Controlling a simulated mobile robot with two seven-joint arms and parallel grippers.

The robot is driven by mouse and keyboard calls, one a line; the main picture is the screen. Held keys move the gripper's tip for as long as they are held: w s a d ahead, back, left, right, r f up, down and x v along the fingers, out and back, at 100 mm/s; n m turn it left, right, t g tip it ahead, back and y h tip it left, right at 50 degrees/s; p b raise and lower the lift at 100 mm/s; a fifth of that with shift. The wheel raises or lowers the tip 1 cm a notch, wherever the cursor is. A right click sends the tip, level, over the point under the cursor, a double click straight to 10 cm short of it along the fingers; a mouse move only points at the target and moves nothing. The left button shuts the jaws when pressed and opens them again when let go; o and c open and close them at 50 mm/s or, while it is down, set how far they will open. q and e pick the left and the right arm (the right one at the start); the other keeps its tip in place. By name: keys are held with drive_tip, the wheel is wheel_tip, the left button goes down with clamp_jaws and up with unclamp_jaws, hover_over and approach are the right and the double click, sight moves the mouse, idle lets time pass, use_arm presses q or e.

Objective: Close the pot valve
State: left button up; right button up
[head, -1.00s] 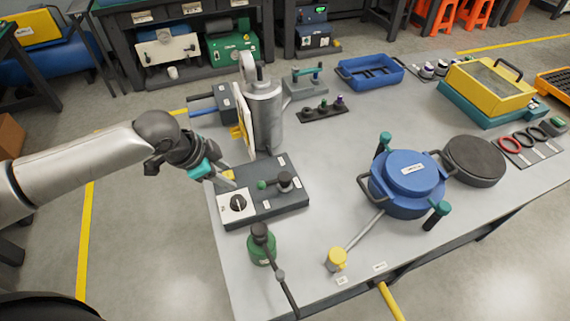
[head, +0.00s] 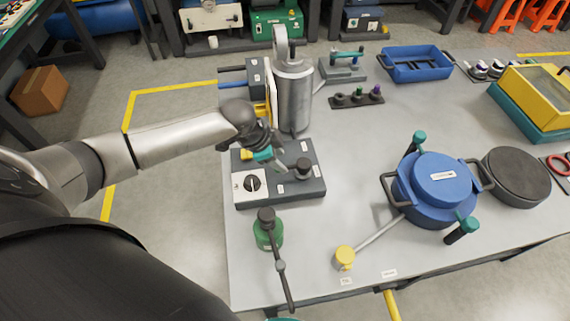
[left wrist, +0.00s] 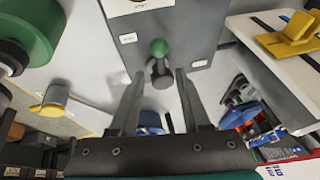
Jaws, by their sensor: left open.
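The valve on the dark grey control block (head: 265,198) has a dark round hub (head: 303,168) and a lever with a green ball end. In the left wrist view the green ball (left wrist: 158,47) and its dark lever show between and beyond the fingers. In the head view my gripper hides the ball. My left gripper (head: 282,160) is open, just left of the hub and above the block; it also shows in the left wrist view (left wrist: 160,74). I cannot tell whether a finger touches the lever. My right gripper is not in view.
A black dial (head: 252,183) sits on the block's white plate. A silver cylinder (head: 294,98) stands close behind the block. A green bottle-like fitting (head: 268,234) with a long dark rod is in front. A blue lidded pot (head: 437,185) stands to the right. The table between is clear.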

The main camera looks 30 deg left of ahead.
sight(288, 166)
use_arm(q)
drive_tip(key=shift+b+x, duration=0.35)
drive_tip(key=shift+x, duration=1.6)
clamp_jaws()
